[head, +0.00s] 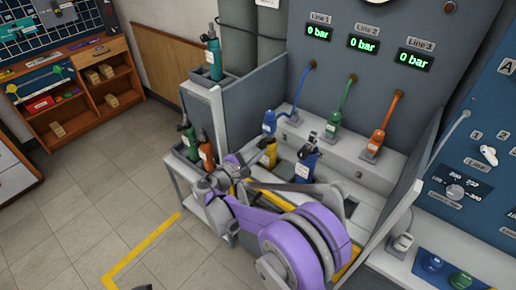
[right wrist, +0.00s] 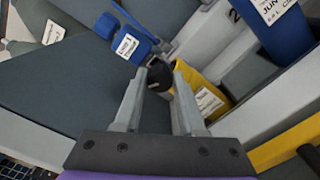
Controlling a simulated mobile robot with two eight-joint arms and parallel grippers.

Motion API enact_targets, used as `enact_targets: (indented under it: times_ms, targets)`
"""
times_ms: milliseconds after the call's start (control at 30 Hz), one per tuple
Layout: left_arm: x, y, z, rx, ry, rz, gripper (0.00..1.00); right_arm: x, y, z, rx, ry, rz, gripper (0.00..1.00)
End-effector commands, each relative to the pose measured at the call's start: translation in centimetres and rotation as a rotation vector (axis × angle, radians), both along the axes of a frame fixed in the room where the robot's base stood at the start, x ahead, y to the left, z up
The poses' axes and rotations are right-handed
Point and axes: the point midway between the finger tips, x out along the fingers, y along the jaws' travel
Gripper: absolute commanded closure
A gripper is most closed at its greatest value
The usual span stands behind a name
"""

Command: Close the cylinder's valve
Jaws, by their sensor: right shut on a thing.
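My right gripper (head: 256,162) reaches in from the left side of the yellow cylinder (head: 269,153) on the bench. In the right wrist view, its two fingertips (right wrist: 160,78) are shut on a black valve knob (right wrist: 159,75). The knob sits at the top end of the yellow cylinder (right wrist: 206,98), which carries a white tag. The fingers hide part of the knob. A blue cylinder (head: 305,165) stands just right of the yellow one in the head view; its white label shows in the right wrist view (right wrist: 276,14). My left gripper is not visible.
Blue (head: 270,123), green (head: 333,122) and orange (head: 379,137) regulators stand behind, under Line 1, 2 and 3 displays, all reading 0 bar. Green (head: 189,139) and orange (head: 206,152) cylinders stand at the left. Side panels flank the bench. The floor at left is clear.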

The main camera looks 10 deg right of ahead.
Motion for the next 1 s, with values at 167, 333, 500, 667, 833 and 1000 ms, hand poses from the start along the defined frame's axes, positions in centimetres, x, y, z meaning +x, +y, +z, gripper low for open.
enact_targets:
  times_ms: [167, 333, 500, 667, 833, 1000]
  targets:
    - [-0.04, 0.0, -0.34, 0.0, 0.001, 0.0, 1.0, -0.02, 0.01, -0.09, 0.103, -0.13, 0.0, 1.0]
    - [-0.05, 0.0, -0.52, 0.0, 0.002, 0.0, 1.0, -0.01, 0.02, -0.09, 0.202, -0.257, 0.0, 1.0]
    - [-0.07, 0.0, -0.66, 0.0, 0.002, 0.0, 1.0, 0.0, 0.01, -0.11, 0.301, -0.384, 0.0, 1.0]
    - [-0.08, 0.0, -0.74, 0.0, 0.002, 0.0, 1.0, -0.01, 0.01, -0.12, 0.392, -0.502, 0.0, 1.0]
    - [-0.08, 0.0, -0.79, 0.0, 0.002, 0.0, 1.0, 0.0, 0.01, -0.12, 0.479, -0.615, 0.0, 1.0]
    - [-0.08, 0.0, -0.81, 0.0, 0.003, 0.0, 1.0, 0.0, 0.01, -0.14, 0.549, -0.703, 0.0, 1.0]
